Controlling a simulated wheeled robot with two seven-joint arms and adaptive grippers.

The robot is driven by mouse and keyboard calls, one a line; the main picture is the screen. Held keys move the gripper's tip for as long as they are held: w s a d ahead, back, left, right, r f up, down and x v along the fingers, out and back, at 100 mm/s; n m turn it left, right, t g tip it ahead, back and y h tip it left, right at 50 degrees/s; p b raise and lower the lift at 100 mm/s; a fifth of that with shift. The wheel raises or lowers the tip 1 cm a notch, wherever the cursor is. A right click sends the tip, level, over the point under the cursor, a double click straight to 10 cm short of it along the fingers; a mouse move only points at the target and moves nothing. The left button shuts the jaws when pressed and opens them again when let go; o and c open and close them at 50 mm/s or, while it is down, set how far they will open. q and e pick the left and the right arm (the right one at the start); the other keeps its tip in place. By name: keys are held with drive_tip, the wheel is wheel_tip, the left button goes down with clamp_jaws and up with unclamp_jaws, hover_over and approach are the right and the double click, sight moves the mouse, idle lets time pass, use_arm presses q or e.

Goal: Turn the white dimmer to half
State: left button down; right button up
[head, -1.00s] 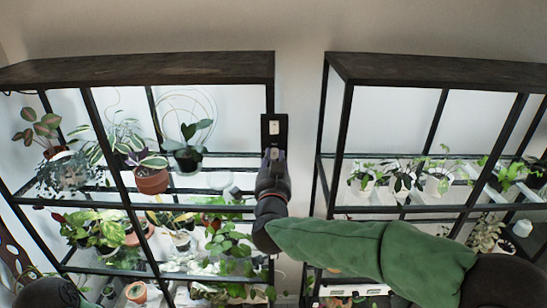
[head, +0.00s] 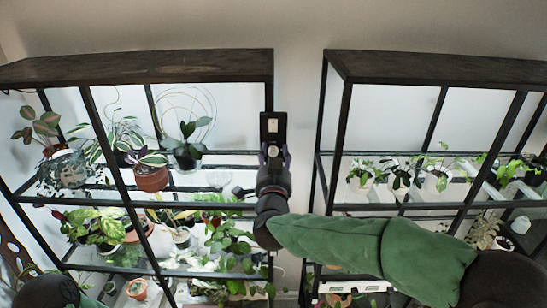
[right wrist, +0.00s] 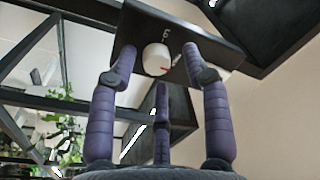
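The white dimmer (right wrist: 155,59) is a round knob on a black plate (right wrist: 195,35), with a short red mark on its lower right and a white marking above it. Gaps show on both sides; contact is not visible. My left gripper is not in view.
A black shelf rack (head: 140,68) with several potted plants stands to the left of the plate. Another rack (head: 440,68) with plants stands to the right. Bare wall (head: 298,110) lies between them. Hanging leaves (head: 230,240) are near my right wrist.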

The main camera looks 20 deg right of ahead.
drive_tip(key=shift+f, duration=0.15)
drive_tip(key=shift+s+a, duration=0.25)
drive_tip(key=shift+s, duration=0.15)
drive_tip(key=v, duration=1.1)
drive_tip(key=shift+d, duration=0.1)
